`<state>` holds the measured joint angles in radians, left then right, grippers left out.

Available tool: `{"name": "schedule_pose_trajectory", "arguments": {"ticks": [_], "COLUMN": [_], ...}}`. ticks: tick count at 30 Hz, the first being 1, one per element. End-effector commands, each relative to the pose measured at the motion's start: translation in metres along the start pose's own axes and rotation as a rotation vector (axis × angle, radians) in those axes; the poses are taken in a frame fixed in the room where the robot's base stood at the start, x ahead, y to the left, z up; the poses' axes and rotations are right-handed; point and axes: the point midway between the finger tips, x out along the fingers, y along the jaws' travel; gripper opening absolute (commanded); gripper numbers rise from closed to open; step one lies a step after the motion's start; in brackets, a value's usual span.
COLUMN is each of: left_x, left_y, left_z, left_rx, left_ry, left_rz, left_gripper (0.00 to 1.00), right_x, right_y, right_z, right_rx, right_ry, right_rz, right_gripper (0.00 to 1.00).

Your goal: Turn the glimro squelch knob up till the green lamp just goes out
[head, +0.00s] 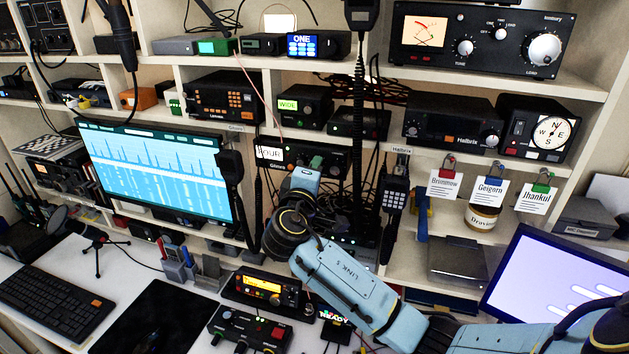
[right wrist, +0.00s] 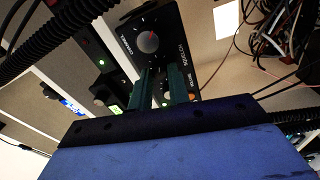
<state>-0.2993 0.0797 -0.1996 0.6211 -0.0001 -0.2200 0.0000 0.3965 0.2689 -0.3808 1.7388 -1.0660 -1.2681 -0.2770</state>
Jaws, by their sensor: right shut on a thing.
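The glimro radio (head: 333,154) is a black box on the middle shelf, with a display reading FOUR (head: 268,153) at its left. My right gripper (head: 316,162) reaches up to its front from below. In the right wrist view, the radio's face (right wrist: 182,28) shows a large channel knob (right wrist: 148,42) with a red pointer. My green fingers (right wrist: 162,84) are shut at a small knob below that dial; the fingers mostly hide it, and its pointer cannot be read. My left gripper is out of view.
A hand microphone (head: 231,170) hangs left of the radio, and a coiled black cord (head: 358,120) hangs close to its right. A blue spectrum screen (head: 155,170) stands farther left. A radio with an orange display (head: 262,287) sits on the desk below my arm.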

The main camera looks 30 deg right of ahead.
Motion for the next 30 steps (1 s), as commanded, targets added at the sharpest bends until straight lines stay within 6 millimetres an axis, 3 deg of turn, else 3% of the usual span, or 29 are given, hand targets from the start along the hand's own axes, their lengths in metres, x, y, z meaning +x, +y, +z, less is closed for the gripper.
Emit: {"name": "schedule_pose_trajectory", "arguments": {"ticks": [6, 20, 21, 24, 30], "left_x": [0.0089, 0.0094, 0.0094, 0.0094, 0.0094], "left_y": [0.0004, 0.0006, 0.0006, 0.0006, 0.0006], "left_z": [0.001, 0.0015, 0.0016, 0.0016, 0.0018], "left_rx": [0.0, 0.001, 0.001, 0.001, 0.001], "left_ry": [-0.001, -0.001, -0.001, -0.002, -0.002], "left_rz": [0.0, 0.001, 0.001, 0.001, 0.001], "left_gripper": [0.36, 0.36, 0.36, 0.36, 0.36], "right_x": [-0.0008, -0.0007, -0.0008, -0.0007, -0.0004], "right_y": [-0.0022, -0.0012, -0.0012, -0.001, -0.0005], "right_z": [-0.0001, -0.0004, -0.0004, -0.0004, -0.0004], "right_rx": [0.053, 0.063, 0.063, 0.063, 0.063], "right_ry": [-0.002, -0.002, -0.002, -0.002, -0.002], "right_rz": [0.0, 0.0, 0.0, 0.001, 0.002], "right_gripper": [0.0, 0.0, 0.23, 0.36, 0.4]}}
